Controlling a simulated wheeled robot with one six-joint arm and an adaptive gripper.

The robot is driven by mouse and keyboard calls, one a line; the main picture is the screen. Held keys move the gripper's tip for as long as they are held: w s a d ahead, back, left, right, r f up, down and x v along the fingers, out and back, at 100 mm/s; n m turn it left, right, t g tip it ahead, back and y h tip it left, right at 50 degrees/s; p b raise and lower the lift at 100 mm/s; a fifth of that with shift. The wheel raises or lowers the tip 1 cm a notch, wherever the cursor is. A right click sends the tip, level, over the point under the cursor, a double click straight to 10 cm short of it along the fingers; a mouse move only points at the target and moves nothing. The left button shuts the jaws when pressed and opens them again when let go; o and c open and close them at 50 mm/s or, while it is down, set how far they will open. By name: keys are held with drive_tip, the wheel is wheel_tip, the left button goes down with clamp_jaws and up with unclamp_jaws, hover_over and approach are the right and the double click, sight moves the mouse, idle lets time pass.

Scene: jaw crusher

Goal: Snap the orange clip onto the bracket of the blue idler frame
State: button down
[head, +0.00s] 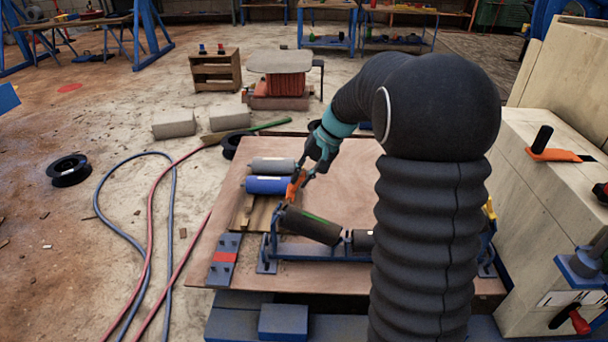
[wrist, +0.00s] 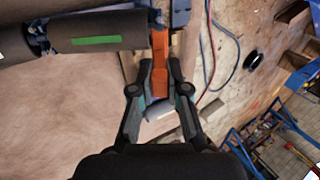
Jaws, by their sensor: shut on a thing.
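My gripper (head: 308,178) is shut on the orange clip (head: 292,190), above the left part of the wooden board. In the wrist view the clip (wrist: 160,62) stands out forward from between the fingertips (wrist: 160,75). The blue idler frame (head: 340,251) lies on the board, partly hidden by my arm. Its left bracket (head: 272,228) stands near the end of a dark roller with a green mark (head: 312,225). In the wrist view the clip's far end is close to that roller's end (wrist: 145,28); I cannot tell whether they touch.
A grey roller (head: 272,165) and a blue roller (head: 268,185) lie beside my gripper. Hoses (head: 150,220) run over the floor at left. The board's far middle (head: 345,180) is clear.

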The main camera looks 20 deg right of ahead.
sight(292, 190)
drive_tip(key=shift+b+x, duration=0.85)
drive_tip(key=shift+x, duration=0.9)
drive_tip(key=shift+b+x, duration=0.7)
drive_tip(key=shift+x, duration=0.5)
idle(0.5)
drive_tip(key=shift+p+v, duration=0.5)
drive_tip(key=shift+v, duration=0.4)
drive_tip(key=shift+b+x, duration=0.75)
drive_tip(key=shift+x, duration=0.55)
idle(1.1)
drive_tip(key=c, duration=1.1)
unclamp_jaws()
drive_tip(key=v, duration=1.2)
